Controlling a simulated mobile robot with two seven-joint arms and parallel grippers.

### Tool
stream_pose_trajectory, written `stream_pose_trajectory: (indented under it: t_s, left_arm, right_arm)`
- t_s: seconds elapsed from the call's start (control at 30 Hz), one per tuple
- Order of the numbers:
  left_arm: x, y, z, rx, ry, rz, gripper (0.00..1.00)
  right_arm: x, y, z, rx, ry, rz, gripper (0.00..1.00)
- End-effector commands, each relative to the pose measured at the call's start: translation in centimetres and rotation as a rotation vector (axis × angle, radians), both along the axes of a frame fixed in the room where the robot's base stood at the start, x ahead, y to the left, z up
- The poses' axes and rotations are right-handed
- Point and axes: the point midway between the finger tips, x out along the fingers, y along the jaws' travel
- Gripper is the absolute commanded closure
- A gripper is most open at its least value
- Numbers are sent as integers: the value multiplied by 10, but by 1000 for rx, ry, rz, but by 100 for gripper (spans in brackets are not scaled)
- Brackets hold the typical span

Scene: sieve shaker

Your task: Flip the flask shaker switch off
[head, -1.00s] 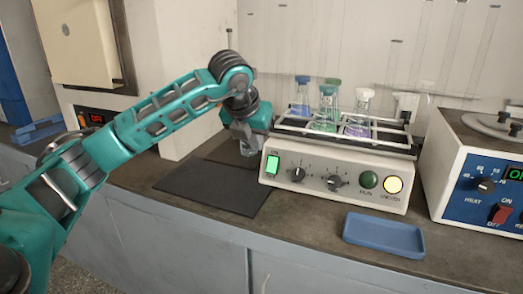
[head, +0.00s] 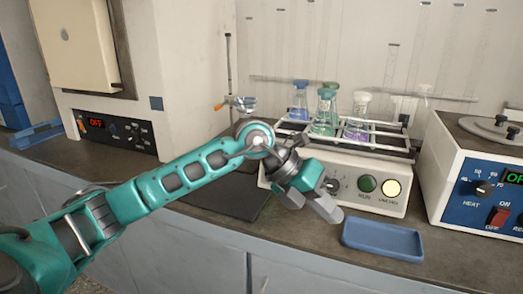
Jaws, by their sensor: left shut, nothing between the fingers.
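The flask shaker (head: 350,170) is a cream box with a rack of flasks on top, right of centre in the head view. The switch at the left end of this panel is hidden behind my left wrist. My left gripper (head: 322,208) is shut and empty. It points down and right in front of the lower panel; I cannot tell if it touches. My right gripper is not in view.
A blue tray (head: 382,238) lies on the bench just right of my gripper. A white-and-blue heater unit (head: 462,205) stands at the right. A dark mat (head: 225,202) lies partly under my arm. A furnace (head: 105,130) stands at the left.

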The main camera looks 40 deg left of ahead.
Motion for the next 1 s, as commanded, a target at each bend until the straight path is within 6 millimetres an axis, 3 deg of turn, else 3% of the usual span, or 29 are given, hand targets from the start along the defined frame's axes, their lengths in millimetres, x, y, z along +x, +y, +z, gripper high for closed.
stream_pose_trajectory:
  t_s: [0.03,0.1,0.2,0.33,0.43,0.57,0.63,0.8,0.9,1.0]
  left_arm:
    - [-16,-35,-7,-172,40,-48,100]
    - [-34,-72,-2,-421,83,-71,100]
    - [-48,-102,11,-769,158,-15,100]
    - [-46,-104,19,-1177,276,204,100]
    - [-38,-85,1,-1426,390,472,100]
    - [-37,-49,-60,-1631,575,915,100]
    - [-49,-33,-104,-1675,684,1165,100]
    - [-103,-15,-197,-1635,940,1659,100]
    - [-132,-15,-229,-1582,1052,1831,100]
    - [-150,-16,-245,-1543,1116,1922,100]
  right_arm:
    - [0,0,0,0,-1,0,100]
    - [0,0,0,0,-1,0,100]
    - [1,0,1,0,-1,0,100]
    - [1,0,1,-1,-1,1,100]
    - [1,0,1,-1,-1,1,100]
    - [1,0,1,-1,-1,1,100]
    - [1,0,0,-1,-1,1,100]
    - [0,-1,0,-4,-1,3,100]
    - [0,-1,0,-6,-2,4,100]
    - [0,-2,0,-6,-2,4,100]
